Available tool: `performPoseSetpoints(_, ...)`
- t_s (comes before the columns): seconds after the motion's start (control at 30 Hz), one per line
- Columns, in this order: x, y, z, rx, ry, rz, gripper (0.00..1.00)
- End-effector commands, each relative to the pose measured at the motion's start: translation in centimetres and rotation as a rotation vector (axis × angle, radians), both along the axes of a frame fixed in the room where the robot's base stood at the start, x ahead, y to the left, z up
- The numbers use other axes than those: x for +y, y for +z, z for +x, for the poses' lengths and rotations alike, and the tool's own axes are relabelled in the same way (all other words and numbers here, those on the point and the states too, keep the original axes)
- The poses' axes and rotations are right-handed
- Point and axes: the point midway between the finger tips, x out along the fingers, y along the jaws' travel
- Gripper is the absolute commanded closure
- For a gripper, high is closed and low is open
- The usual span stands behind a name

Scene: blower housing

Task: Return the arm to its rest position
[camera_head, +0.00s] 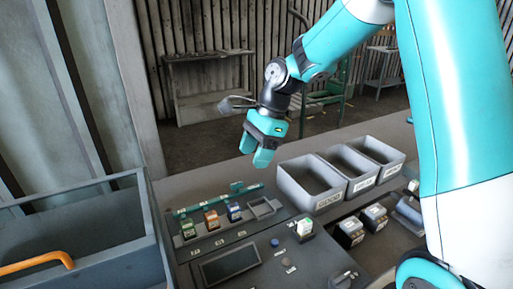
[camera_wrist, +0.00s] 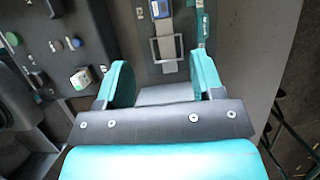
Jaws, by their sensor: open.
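My gripper (camera_head: 262,155) is teal with a dark wrist and hangs in the air above the bench, behind the panel. Its two teal fingers also show in the wrist view (camera_wrist: 164,84). They stand apart with nothing between them. My arm comes in from the upper right in the head view. Beyond the fingers in the wrist view lies a small grey frame (camera_wrist: 167,52) on the panel, with a blue block (camera_wrist: 161,9) beside it.
Three grey bins (camera_head: 312,202) sit right of the gripper. Black-and-white blocks (camera_head: 349,232) stand in front of them. A grey tub with an orange handle (camera_head: 35,263) is at left. The air around the gripper is clear.

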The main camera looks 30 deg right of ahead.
Motion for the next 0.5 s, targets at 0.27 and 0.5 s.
performPoseSetpoints(0.27,-0.41,0.98,-0.02,0.0,0.0,-0.001,0.39)
performPoseSetpoints(0.5,-0.39,0.94,-0.02,0.0,0.0,-0.001,0.39)
